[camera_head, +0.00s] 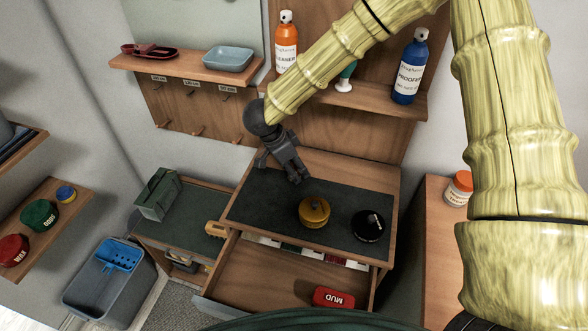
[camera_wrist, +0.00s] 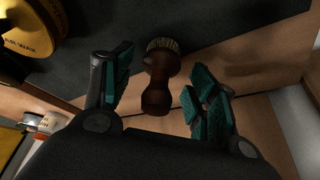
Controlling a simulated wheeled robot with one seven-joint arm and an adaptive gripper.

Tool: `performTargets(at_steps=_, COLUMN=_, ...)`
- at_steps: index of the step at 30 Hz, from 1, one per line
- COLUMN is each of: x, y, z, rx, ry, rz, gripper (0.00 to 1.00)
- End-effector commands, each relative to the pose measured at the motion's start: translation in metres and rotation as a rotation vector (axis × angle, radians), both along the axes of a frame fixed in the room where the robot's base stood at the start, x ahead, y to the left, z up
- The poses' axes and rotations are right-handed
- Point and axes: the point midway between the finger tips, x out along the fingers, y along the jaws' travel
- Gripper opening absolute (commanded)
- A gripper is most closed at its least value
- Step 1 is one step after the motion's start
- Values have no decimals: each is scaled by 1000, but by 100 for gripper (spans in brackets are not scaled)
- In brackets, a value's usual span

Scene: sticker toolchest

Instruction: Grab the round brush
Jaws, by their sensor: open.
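The round brush (camera_wrist: 160,85), with a dark brown wooden handle and a short bristle head, shows in the wrist view on or over the dark mat (camera_wrist: 225,38). In the head view, my gripper (camera_head: 296,174) hangs low over the back of the mat on the workbench (camera_head: 255,205). There I cannot make out the brush; my gripper appears to hide it.
A yellow tin (camera_head: 314,211) and a black round tin (camera_head: 368,226) stand on the mat near my gripper. Below, an open drawer (camera_head: 275,280) holds a red MUD tin (camera_head: 333,298). A shelf behind carries an orange bottle (camera_head: 286,45) and a blue bottle (camera_head: 410,70).

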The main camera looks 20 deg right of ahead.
Motion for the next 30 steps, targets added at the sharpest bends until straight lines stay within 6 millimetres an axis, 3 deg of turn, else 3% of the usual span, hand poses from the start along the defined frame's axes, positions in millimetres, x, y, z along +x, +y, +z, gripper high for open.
performTargets(at_steps=8, x=0, y=-2, z=-4, rx=0, ry=0, rz=1, gripper=56)
performTargets(at_steps=15, x=0, y=-1, z=-4, rx=0, ry=-1, rz=1, gripper=14)
performTargets(at_steps=25, x=0, y=-1, z=-3, rx=0, ry=-1, rz=1, gripper=14)
performTargets(at_steps=30, x=1, y=-1, z=9, rx=0, ry=-2, rz=0, gripper=14)
